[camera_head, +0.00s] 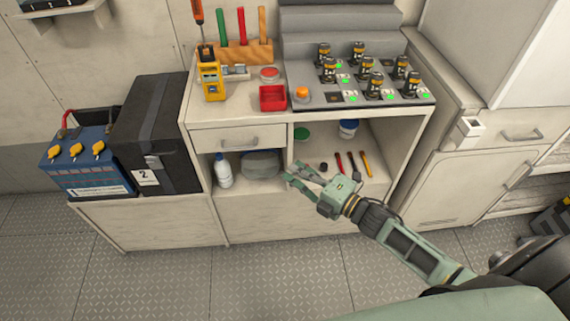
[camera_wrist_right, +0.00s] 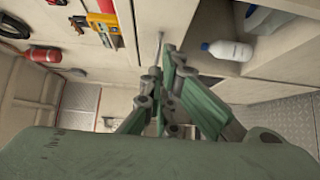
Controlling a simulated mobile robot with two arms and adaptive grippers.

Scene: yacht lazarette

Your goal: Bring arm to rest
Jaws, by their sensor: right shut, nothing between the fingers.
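My right arm comes in from the lower right in the head view. Its green gripper (camera_head: 297,177) is in front of the open shelves of the workbench (camera_head: 226,223), near the divider between the two compartments. The gripper is shut with nothing held. In the right wrist view, its fingers (camera_wrist_right: 166,62) point up the picture, with a white bottle (camera_wrist_right: 226,50) to their right. The bottle also shows in the lower left compartment in the head view (camera_head: 223,172), apart from the gripper. My left gripper is not in view.
A black battery box (camera_head: 152,130) and blue battery (camera_head: 85,165) stand at the left. The benchtop holds a yellow meter (camera_head: 211,82), a red tray (camera_head: 273,98) and a switch panel (camera_head: 368,97). Screwdrivers (camera_head: 353,164) lie in the right compartment. The floor (camera_head: 290,280) in front is clear.

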